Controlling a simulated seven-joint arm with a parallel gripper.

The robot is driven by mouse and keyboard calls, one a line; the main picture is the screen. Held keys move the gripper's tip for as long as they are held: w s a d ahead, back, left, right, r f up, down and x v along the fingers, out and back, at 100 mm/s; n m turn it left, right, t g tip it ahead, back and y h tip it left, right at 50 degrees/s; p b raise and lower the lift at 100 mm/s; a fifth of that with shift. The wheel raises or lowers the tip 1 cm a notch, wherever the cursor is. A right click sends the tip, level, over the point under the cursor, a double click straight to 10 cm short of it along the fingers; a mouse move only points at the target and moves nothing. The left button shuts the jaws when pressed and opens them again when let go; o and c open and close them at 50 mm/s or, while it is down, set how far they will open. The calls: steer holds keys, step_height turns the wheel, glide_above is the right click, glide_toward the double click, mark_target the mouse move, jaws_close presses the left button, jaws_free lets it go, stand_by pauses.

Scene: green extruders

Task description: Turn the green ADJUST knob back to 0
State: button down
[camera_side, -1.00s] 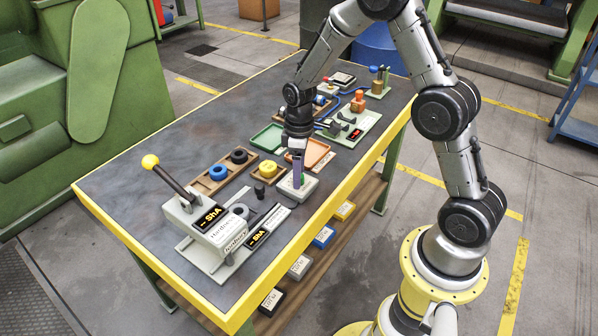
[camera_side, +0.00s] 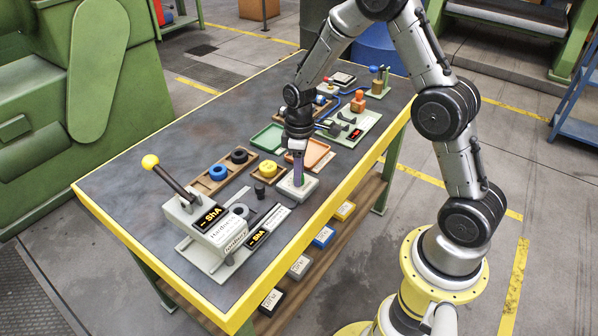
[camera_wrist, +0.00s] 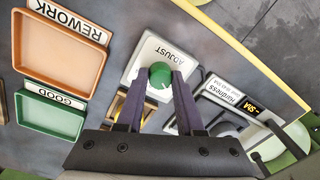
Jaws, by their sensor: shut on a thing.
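The green ADJUST knob (camera_wrist: 160,76) stands on a pale box labelled ADJUST (camera_wrist: 148,53) in the wrist view. A white mark shows on the knob's face. In the side view the box (camera_side: 296,188) sits near the table's front edge, and the knob is mostly hidden by the fingers. My gripper (camera_wrist: 160,82) points down over the box, with one purple finger on each side of the knob. It is shut on the knob; it also shows in the side view (camera_side: 298,180). I cannot read any scale or 0 mark around the knob.
An orange REWORK tray (camera_wrist: 92,45) and a green GOOD tray (camera_wrist: 20,105) lie left of the box in the wrist view. A hardness tester with a lever (camera_side: 178,178) stands at the table's left end. A holder with coloured rings (camera_side: 218,172) lies behind the box.

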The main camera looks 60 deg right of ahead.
steer(key=shift+m, duration=0.3)
steer(key=m, duration=0.5)
steer(key=shift+m, duration=0.3)
steer(key=m, duration=0.5)
steer(key=shift+t, duration=0.3)
steer(key=shift+m, duration=0.3)
steer(key=c, duration=0.5)
jaws_free()
steer(key=shift+c, duration=0.2)
step_height(320, 180, up, 14)
steer(key=shift+s+d, duration=0.2)
steer(key=shift+d, duration=0.05)
